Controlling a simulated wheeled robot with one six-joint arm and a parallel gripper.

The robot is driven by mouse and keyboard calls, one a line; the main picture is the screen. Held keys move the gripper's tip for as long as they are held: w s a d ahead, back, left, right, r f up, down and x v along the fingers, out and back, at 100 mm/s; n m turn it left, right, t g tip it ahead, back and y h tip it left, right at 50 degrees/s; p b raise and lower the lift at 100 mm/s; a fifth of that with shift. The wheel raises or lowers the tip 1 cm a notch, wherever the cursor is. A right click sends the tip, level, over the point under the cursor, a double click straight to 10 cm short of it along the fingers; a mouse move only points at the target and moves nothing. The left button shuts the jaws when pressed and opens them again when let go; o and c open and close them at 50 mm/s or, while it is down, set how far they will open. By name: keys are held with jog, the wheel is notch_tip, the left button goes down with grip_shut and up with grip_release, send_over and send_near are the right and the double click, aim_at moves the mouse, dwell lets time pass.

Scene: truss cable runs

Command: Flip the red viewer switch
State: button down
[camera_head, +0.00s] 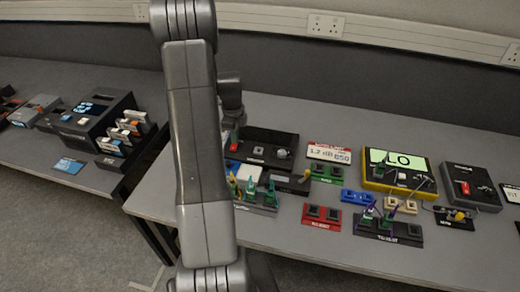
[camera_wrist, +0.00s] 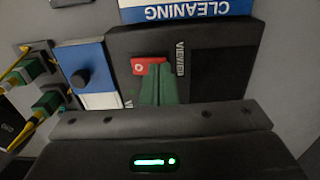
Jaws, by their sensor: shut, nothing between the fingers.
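The red viewer switch (camera_wrist: 148,65) shows in the wrist view as a small red rocker with a white ring mark, set in a black panel (camera_wrist: 200,40) lettered VIEWER. My gripper (camera_wrist: 158,72) has its green fingers shut together with nothing between them. The fingertips overlap the lower part of the switch in the picture and hide some of it. I cannot tell whether they touch it. In the head view my arm covers part of this area, and a small red patch (camera_head: 235,136) shows at the left end of the black box (camera_head: 270,146).
A blue-and-white block with a black knob (camera_wrist: 82,77) sits left of the panel. A CLEANING sign (camera_wrist: 190,10) lies beyond it. To the right in the head view are a yellow meter (camera_head: 367,182), a red block (camera_head: 321,222) and a dark box with a red switch (camera_head: 472,178).

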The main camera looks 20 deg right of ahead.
jog(key=shift+f, duration=0.35)
jog(key=shift+r, duration=0.1)
jog(key=shift+r+p, duration=1.85)
jog(key=shift+r, duration=1.65)
jog(key=shift+f, duration=0.1)
notch_tip(320, 180, down, 7)
jog(key=b, duration=0.4)
jog(key=shift+r, duration=0.2)
